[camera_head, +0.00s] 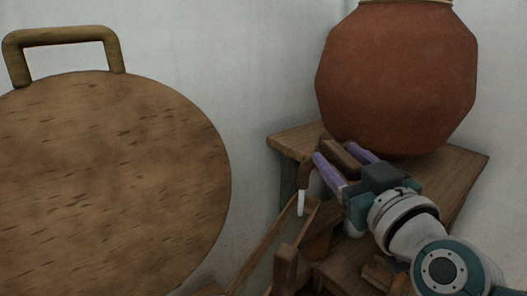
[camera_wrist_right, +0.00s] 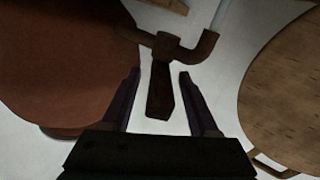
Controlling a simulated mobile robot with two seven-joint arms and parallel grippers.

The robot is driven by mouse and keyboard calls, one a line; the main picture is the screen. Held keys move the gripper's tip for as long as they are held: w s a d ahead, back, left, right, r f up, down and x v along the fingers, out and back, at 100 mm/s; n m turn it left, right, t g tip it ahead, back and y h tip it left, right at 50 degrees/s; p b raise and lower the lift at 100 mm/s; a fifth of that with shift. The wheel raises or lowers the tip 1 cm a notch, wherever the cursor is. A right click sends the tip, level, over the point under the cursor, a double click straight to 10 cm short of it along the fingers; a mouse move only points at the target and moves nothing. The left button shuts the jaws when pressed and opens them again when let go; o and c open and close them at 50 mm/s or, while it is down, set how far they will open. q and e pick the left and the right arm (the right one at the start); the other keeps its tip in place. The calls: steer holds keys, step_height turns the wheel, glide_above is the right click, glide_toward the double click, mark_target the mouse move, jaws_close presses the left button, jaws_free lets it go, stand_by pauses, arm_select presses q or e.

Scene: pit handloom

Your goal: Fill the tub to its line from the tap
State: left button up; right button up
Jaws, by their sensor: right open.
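A brown tap (camera_head: 307,176) comes from the base of a large clay pot (camera_head: 395,75). Its spout (camera_wrist_right: 205,46) points down, and a thin pale streak (camera_head: 301,203) below it looks like running water. My right gripper (camera_head: 339,156) is open, with its two purple fingers on either side of the tap's dark handle (camera_wrist_right: 160,92). In the right wrist view the handle lies between the fingers, with gaps on both sides. Below the spout is a wooden edge (camera_head: 262,250); I cannot tell whether it belongs to the tub. No water level or line shows. My left gripper is out of view.
The pot stands on a wooden stand (camera_head: 455,168) in the corner. A big round wooden piece with a handle (camera_head: 110,180) fills the left; it also shows in the wrist view (camera_wrist_right: 290,85). Wooden posts (camera_head: 285,268) crowd the space below my right gripper.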

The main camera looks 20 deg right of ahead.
steer(key=shift+w+d, duration=0.1)
steer(key=shift+w, duration=0.4)
jaws_close()
stand_by(1.2)
